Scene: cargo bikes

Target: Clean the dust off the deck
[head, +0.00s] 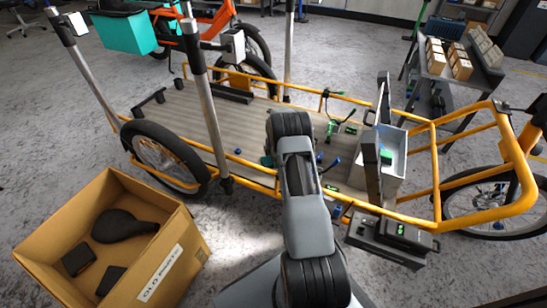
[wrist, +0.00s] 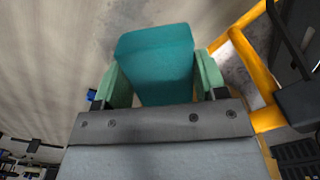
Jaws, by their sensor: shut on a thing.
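The grey-brown slatted deck (head: 185,115) of the yellow-framed cargo bike lies across the middle of the head view. It also fills the upper left of the wrist view (wrist: 60,70). My gripper (wrist: 160,78) is shut on a teal block (wrist: 155,55), with a pale green finger on each side of it. The block is over the deck beside the yellow rail; I cannot tell whether it touches. In the head view my arm hides most of the gripper. A blurred greyish smudge on the deck shows near the top of the wrist view; I cannot tell if it is dust.
Yellow rails (wrist: 250,55) edge the deck, and grey posts (head: 205,100) rise beside it. A grey bin (head: 392,165) and small tools stand at its right end. A cardboard box (head: 60,215) with a saddle stands at front left. The deck's left half is mostly clear.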

